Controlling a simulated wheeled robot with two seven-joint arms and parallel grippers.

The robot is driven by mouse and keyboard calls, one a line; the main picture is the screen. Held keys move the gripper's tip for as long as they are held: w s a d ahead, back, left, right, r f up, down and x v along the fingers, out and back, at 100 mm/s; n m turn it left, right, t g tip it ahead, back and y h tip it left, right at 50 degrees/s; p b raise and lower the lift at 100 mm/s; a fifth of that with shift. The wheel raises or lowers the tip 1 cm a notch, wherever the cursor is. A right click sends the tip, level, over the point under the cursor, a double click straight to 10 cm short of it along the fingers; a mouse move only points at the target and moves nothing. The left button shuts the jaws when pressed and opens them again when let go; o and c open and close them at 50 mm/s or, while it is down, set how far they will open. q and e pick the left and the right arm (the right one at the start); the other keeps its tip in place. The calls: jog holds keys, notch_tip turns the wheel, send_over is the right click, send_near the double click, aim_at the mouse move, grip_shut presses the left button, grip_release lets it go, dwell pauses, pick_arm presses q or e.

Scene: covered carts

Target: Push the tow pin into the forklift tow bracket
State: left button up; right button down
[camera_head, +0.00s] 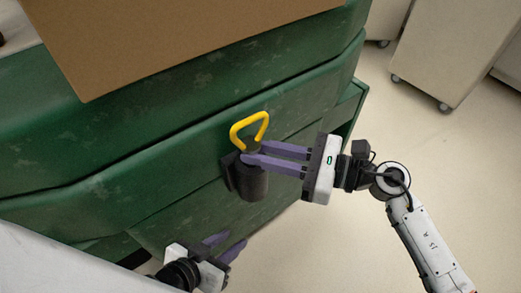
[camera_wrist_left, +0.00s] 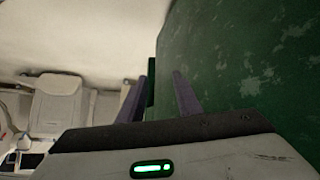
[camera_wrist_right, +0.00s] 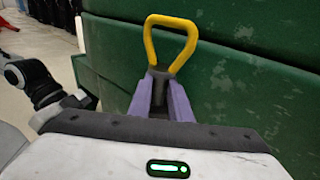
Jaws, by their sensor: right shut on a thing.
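The tow pin (camera_head: 248,125) has a yellow loop handle and a dark shank. It stands roughly upright at the dark tow bracket (camera_head: 252,185) on the green forklift body (camera_head: 110,200). My right gripper (camera_head: 247,158) is shut on the pin's shank just below the yellow loop. The loop also shows in the right wrist view (camera_wrist_right: 170,35), above the purple fingers. The pin's lower end is hidden, so I cannot tell how deep it sits in the bracket. My left gripper (camera_head: 230,245) is open and empty, low beside the green body, below the bracket.
A large brown cardboard box (camera_head: 170,40) rests on top of the green body. Pale carts on casters (camera_head: 450,50) stand at the back right. The floor (camera_head: 490,180) to the right is clear. The green side fills the right of the left wrist view.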

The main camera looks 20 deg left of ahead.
pick_arm(q)
jog(key=shift+s+d+f+b, duration=0.1)
jog(key=shift+f+b, duration=0.25)
jog(key=shift+f, duration=0.05)
pick_arm(e)
jog(key=shift+f, duration=0.35)
pick_arm(q)
jog(key=shift+d+b, duration=0.1)
jog(key=shift+b, duration=0.4)
pick_arm(e)
jog(key=shift+f, duration=0.45)
jog(key=shift+f, duration=0.1)
jog(key=shift+f+b, duration=0.3)
jog(key=shift+b, duration=0.1)
jog(key=c, duration=1.6)
grip_release()
pick_arm(q)
jog(key=shift+s+f, duration=0.1)
jog(key=shift+f, duration=0.15)
pick_arm(e)
jog(key=shift+o, duration=0.2)
jog(key=shift+s+f, duration=0.1)
jog(key=shift+f, duration=0.1)
